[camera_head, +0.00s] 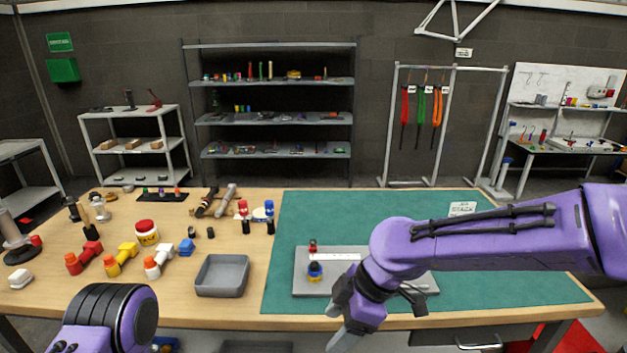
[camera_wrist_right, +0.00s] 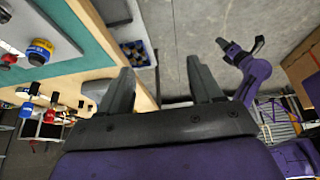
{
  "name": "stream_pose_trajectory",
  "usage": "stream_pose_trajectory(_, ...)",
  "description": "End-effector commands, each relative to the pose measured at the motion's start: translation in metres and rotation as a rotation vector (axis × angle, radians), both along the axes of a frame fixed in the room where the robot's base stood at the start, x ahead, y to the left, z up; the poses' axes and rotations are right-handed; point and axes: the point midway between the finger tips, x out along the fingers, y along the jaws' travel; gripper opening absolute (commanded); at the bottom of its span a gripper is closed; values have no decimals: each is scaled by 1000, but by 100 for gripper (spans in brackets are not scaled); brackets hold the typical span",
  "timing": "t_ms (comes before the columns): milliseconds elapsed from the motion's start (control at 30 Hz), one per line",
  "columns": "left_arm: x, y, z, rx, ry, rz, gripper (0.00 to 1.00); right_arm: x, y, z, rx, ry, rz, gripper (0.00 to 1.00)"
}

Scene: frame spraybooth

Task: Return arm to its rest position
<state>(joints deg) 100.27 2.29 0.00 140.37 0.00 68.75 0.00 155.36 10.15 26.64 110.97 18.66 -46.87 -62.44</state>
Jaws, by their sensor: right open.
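My right arm comes in from the right in the head view, over the green mat (camera_head: 320,217). Its gripper (camera_head: 338,318) hangs at the front edge of the table, pointing down. In the right wrist view the right gripper (camera_wrist_right: 164,88) has its two fingers apart with nothing between them; the table edge and floor show beyond. A purple arm part of mine shows at the lower left of the head view, but no left fingers are visible there.
A grey plate (camera_head: 312,286) on the mat holds a blue and yellow round piece (camera_head: 315,271) and a small red-topped piece (camera_head: 312,246). A grey tray (camera_head: 222,275) sits left of the mat. Several tools and bottles cover the table's left. The mat's back middle is clear.

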Motion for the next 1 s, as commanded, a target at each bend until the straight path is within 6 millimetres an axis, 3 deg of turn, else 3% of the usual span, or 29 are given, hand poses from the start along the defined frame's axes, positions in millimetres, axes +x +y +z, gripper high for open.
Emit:
stream_pose_trajectory(200,0,0,0,0,0,0,38,25,4,-3,75,-27,-292,65)
stream_pose_trajectory(367,0,0,-1,0,0,0,38,48,-5,-16,161,-38,-609,65)
stream_pose_trajectory(467,0,0,-2,0,0,0,38,61,-21,-40,226,-27,-857,65)
stream_pose_trajectory(567,0,0,-4,0,0,0,38,67,-51,-83,300,-5,-1174,65)
stream_pose_trajectory(600,0,0,-5,0,0,0,38,64,-69,-108,330,4,-1323,65)
stream_pose_trajectory(667,0,0,-8,0,0,0,38,50,-101,-150,368,10,-1553,65)
stream_pose_trajectory(767,0,0,-11,0,0,0,38,8,-155,-212,398,-7,-1867,65)
stream_pose_trajectory(900,0,0,-16,0,0,0,38,-80,-218,-278,321,-56,-2132,65)
stream_pose_trajectory(1000,0,0,-18,0,0,0,38,-147,-245,-310,165,-60,-2180,65)
